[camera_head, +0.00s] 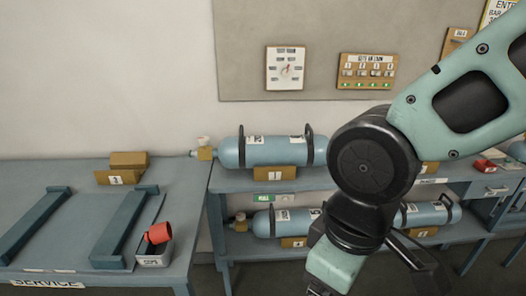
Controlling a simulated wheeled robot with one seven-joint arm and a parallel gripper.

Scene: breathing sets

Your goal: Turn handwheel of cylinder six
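A blue cylinder (270,151) lies on its side on the upper shelf, with a brass valve (205,153) and a pale handwheel (203,141) at its left end. The tag below it seems to read 1. Another blue cylinder (285,222) lies on the lower shelf, its valve (240,224) at the left. A further cylinder (425,213) lies to its right, partly behind my arm. I cannot tell which one is cylinder six. Dark angular parts (412,258) beside my forearm may be my gripper; its fingers are unclear and nothing shows held.
A blue service bench (75,230) with two raised rails stands at left. It bears a tagged wooden block (116,178) and a grey box (154,259) with a red cup-like part (159,233). A dial board (285,68) and a gauge board (367,70) hang behind. My arm covers the middle right.

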